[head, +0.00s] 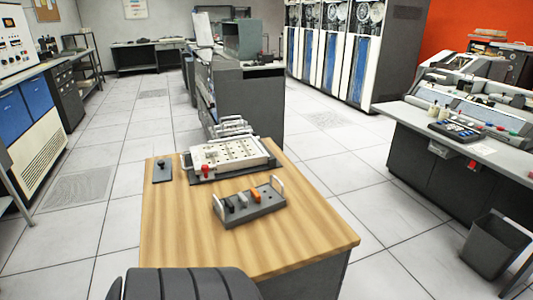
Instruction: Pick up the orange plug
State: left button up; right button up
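The orange plug (257,195) is small and stands in a dark grey tray (262,208) on the wooden table. The tray has a light handle at each end, and the plug is right of its middle. A few black and grey plugs (231,204) stand in the same tray, left of the orange one. Behind the tray lies a white board (228,153) with several dark holes. A red plug or knob (206,169) shows at its front left. Neither of my grippers is in view, and nothing hides the orange plug.
The wooden table (185,235) is clear at its front and left. A small dark block (162,170) with a knob lies at its back left. A grey cabinet (250,103) stands behind the table. A console desk (460,145) and a waste bin (493,245) stand to the right.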

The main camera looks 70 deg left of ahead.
aim_at(254, 193)
jog(key=i+u, duration=0.25)
jog(key=i, duration=0.2)
jog(key=i+u, duration=0.2)
jog(key=i, duration=0.2)
jog(key=i+l+u, duration=0.25)
jog(key=i, duration=0.2)
jog(key=i+l+u, duration=0.25)
jog(key=i, duration=0.15)
jog(key=i+u, duration=0.2)
jog(key=u, duration=0.2)
jog(key=i+u, duration=0.2)
jog(key=u, duration=0.25)
jog(key=i+u, duration=0.2)
jog(key=u, duration=0.2)
jog(key=i+l+u, duration=0.15)
jog(key=u, duration=0.25)
jog(key=i+u, duration=0.25)
jog(key=u, duration=0.2)
jog(key=i+l+u, duration=0.2)
jog(key=u, duration=0.25)
jog(key=i+l+u, duration=0.15)
jog(key=u, duration=0.3)
jog(key=i+l+u, duration=0.15)
jog(key=l+u, duration=0.3)
jog(key=j, duration=0.1)
